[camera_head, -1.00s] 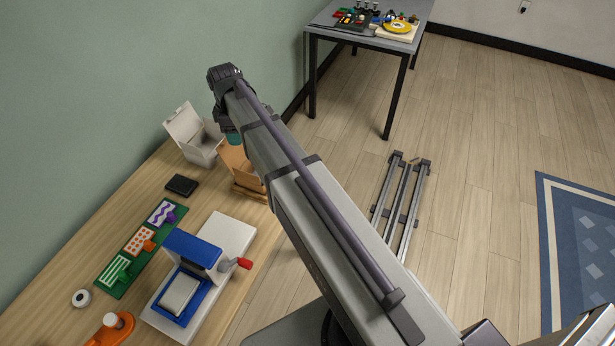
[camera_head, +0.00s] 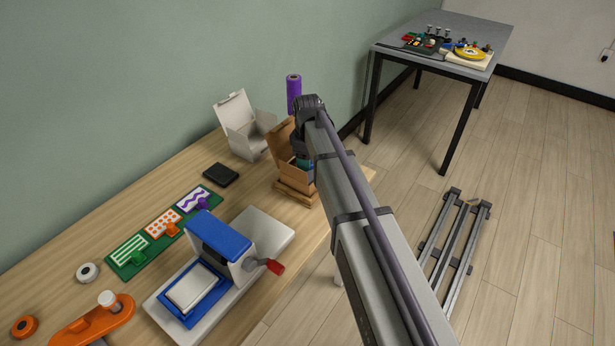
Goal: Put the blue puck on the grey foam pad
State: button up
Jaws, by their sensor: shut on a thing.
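My gripper (camera_head: 304,163) hangs below my wrist, over or just in front of an open cardboard box (camera_head: 285,143). Only a teal part of it shows; my arm and the box hide the fingertips. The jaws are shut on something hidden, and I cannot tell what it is. I see no clear blue puck on the near table. A dark, flat square pad (camera_head: 221,174) lies left of the box; I cannot tell whether it is the grey foam pad.
A blue-and-white press (camera_head: 221,241) with a red-tipped lever stands in front. A green board (camera_head: 165,233), white puck (camera_head: 87,272) and orange puck (camera_head: 25,326) lie left. A white open box (camera_head: 242,127) and purple roll (camera_head: 293,93) stand behind. A grey table (camera_head: 440,27) holds small items.

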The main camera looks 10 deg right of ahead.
notch_tip(320, 180, down, 4)
jog(key=b, duration=0.3)
jog(key=shift+b, duration=0.4)
jog(key=shift+r, duration=0.35)
jog(key=shift+f, duration=0.3)
jog(key=o, duration=1)
jog(key=shift+r, duration=0.1)
jog(key=shift+c, duration=0.2)
